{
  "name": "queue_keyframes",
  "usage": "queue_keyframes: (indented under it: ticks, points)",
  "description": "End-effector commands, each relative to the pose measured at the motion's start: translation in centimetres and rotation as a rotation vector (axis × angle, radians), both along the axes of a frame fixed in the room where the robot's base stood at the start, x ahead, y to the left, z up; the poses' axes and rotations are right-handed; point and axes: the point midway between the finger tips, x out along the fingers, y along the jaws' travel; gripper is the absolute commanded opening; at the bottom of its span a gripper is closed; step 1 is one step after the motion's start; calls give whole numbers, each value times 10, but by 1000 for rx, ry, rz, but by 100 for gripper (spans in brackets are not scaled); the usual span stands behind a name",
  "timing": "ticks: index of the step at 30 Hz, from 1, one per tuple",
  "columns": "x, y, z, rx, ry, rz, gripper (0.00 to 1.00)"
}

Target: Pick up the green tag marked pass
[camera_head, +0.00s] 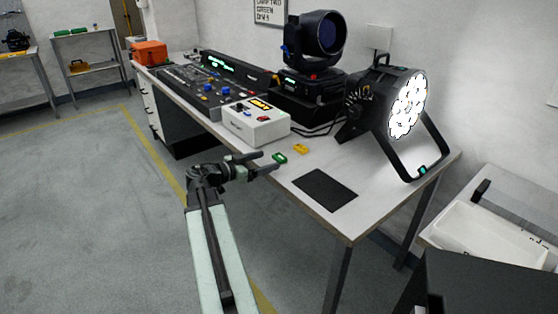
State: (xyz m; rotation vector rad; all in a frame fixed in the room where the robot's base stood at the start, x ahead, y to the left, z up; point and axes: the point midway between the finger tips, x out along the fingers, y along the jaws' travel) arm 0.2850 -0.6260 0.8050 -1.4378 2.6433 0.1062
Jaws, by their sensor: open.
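The green tag (280,158) lies flat on the white desk, near its front edge and in front of the white box. Any marking on it is too small to read. My gripper (270,161) is open at the desk's front edge, with its fingers pointing right toward the green tag. The tag shows just past the fingertips. I cannot tell from this view whether they touch it or how high they are above the desk. A yellow tag (301,149) lies just right of and behind the green one.
A white control box (257,122) stands behind the tags. A black mat (325,189) lies to the right on the desk (352,222). A lit par can (405,105) and a moving-head light (316,38) stand at the back. A mixing console (205,88) is farther left.

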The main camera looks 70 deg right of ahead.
Motion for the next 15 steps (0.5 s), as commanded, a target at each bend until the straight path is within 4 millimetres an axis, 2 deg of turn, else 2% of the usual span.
queue_keyframes:
  ticks: [7,14,15]
  points:
    - [-21,-35,-7,0,-1,-2,73]
    - [-24,-39,-7,1,-1,0,73]
    - [-24,-39,-7,1,-1,0,68]
